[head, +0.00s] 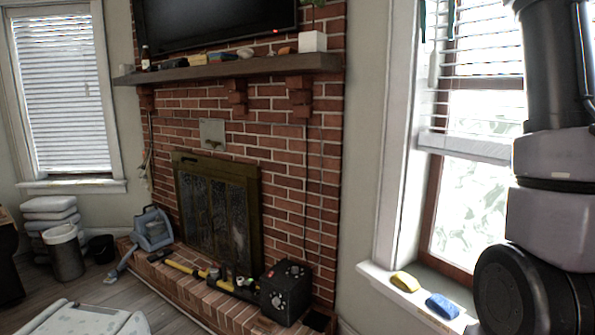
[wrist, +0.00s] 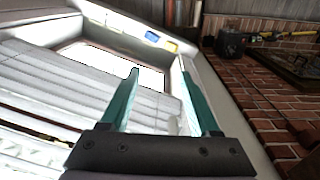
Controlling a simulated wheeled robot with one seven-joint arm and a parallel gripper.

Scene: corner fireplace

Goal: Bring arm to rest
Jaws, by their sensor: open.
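My gripper (wrist: 160,72) shows in the wrist view with its two teal fingers apart and nothing between them. Window blinds and a window frame show behind the fingers, and I see no contact with them. In the head view my arm (head: 555,225) stands at the right edge, in front of the right window. The gripper itself is outside the head view.
A yellow object (head: 404,281) and a blue object (head: 442,306) lie on the right windowsill (head: 380,272). The mantel (head: 225,69) holds several small items. A black box (head: 285,292) and tools rest on the brick hearth. Wooden floor shows at lower left.

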